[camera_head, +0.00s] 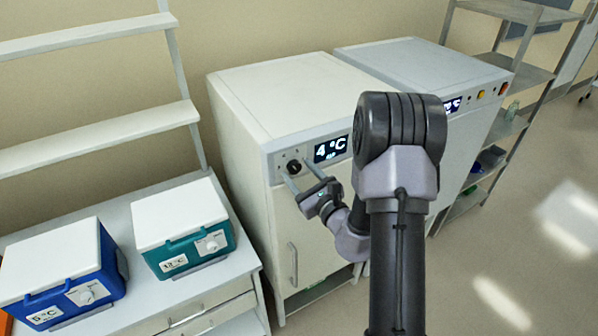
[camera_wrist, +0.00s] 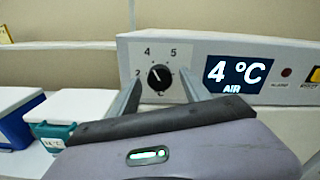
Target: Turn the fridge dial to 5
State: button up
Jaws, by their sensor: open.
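The fridge dial (camera_wrist: 159,77) is a small black round knob on a light plate with the numbers 2, 4 and 5 readable around it. Its pale mark seems to point up and left, toward the 4. The display (camera_wrist: 233,73) beside it reads 4 °C AIR. In the head view the dial (camera_head: 294,167) sits at the front left of the white fridge (camera_head: 290,95), left of the display. My gripper (camera_wrist: 160,77) is open, one finger on each side of the dial, with gaps visible. In the head view my gripper (camera_head: 296,172) points at the panel.
A second fridge (camera_head: 420,62) stands to the right, partly behind my arm. A blue cooler box (camera_head: 60,275) and a teal cooler box (camera_head: 185,228) stand on the bench to the left. A metal rack (camera_head: 525,75) is at far right. Floor is clear at right.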

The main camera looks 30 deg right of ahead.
jog(key=shift+w, duration=0.2)
grip_shut()
jog(key=shift+m, duration=0.3)
jog(key=m+p, duration=0.2)
jog(key=m, duration=0.3)
jog(key=shift+m, duration=0.3)
jog(key=m+p, duration=0.2)
jog(key=m, duration=0.3)
jog(key=shift+m, duration=0.4)
grip_release()
